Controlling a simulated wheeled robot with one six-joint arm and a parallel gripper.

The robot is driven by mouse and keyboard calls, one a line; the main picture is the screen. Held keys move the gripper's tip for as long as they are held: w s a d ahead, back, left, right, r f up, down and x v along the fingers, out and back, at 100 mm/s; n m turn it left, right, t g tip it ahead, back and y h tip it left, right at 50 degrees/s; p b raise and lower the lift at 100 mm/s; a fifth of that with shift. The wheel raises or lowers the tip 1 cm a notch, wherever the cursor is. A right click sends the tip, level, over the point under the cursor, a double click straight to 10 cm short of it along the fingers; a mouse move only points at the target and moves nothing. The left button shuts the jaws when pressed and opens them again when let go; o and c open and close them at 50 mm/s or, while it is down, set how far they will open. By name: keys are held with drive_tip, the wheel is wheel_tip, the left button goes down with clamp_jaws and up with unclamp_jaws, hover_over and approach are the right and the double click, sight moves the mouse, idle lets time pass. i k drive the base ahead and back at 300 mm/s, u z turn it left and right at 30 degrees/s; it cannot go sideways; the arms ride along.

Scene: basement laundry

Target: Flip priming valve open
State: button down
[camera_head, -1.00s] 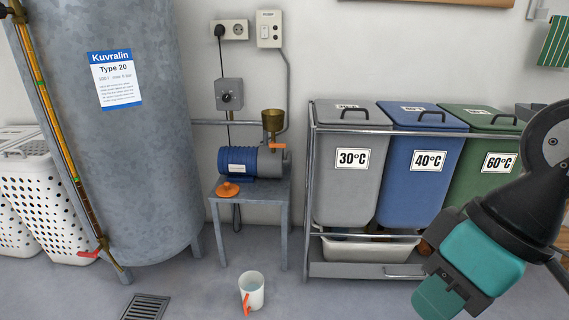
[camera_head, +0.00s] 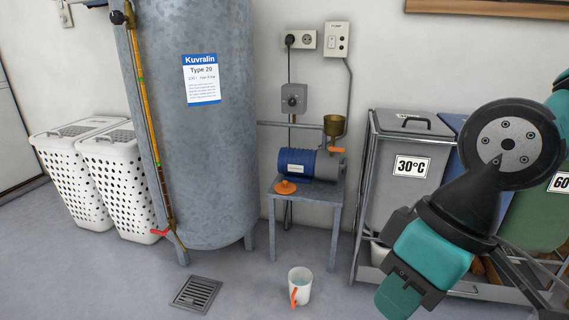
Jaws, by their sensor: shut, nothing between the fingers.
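The blue pump (camera_head: 308,164) sits on a small grey metal table (camera_head: 303,190) against the wall. A brass funnel (camera_head: 334,125) stands upright on the pump's right end. Just below the funnel an orange lever (camera_head: 337,150) sticks out roughly level; I take it for the priming valve's handle. An orange cap (camera_head: 285,187) lies on the table's front left. My gripper (camera_head: 398,298) hangs in the right foreground, shut and empty, pointing down and to the left. In the picture it is right of and below the pump, well apart from the lever.
The grey tank (camera_head: 207,120), with a red-handled tap low down, stands left of the pump. A drain grate (camera_head: 196,293) lies in front. A metal rack with bins (camera_head: 397,165) stands right.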

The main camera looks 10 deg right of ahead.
sight(332, 148)
drive_tip(key=u, duration=1)
drive_tip(key=i, duration=1)
